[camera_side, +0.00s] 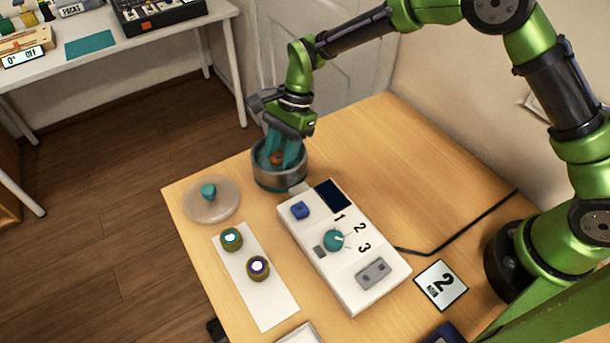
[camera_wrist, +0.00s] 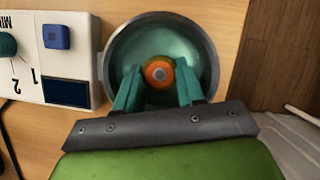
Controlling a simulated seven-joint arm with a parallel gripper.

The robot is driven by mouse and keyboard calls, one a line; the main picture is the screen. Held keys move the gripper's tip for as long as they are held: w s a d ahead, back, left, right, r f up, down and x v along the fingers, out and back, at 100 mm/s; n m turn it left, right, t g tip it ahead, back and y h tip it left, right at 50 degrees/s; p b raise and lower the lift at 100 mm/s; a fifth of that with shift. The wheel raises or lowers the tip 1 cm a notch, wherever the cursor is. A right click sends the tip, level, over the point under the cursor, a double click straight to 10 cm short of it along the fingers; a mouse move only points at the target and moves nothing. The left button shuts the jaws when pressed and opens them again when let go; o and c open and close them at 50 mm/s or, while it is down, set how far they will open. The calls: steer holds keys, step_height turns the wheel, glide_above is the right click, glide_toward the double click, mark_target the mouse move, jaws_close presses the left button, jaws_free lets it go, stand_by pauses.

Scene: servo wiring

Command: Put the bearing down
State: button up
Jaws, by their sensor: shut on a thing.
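The bearing (camera_wrist: 159,73) is a small orange ring with a grey centre. My gripper (camera_wrist: 158,88) is shut on it, with one teal finger on each side. In the side view the bearing (camera_side: 277,158) shows between the fingers of my gripper (camera_side: 279,154), inside the mouth of a round metal pot (camera_side: 279,179). In the wrist view the pot (camera_wrist: 112,52) surrounds the fingertips, and its inside looks teal. I cannot tell whether the bearing touches the bottom of the pot.
A white control box (camera_side: 345,265) with a teal knob stands right beside the pot. A clear lid (camera_side: 212,208) with a teal handle lies to its left. A white strip (camera_side: 265,303) holds two small round parts.

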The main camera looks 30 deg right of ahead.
steer(key=o, duration=0.8)
steer(key=shift+f, duration=0.15)
steer(key=s+d+r+n+t, duration=0.1)
steer(key=d+r, duration=0.3)
steer(key=r, duration=0.5)
steer(key=s+d+r+n+t, duration=0.1)
steer(key=d+r, duration=0.4)
steer(key=r, duration=0.4)
steer(key=shift+s+d+r+n+t+h, duration=0.55)
steer(key=shift+s+d+n+t, duration=0.7)
steer(key=shift+s+d, duration=1.5)
steer(key=shift+s+d+r+n+t+h, duration=0.25)
steer(key=shift+s+d+r+n+t, duration=1)
steer(key=shift+s, duration=2.55)
steer(key=shift+s+d+r+n+t+h, duration=0.1)
steer(key=shift+s+d+n+t+h, duration=0.45)
steer(key=shift+s+d+n, duration=1.9)
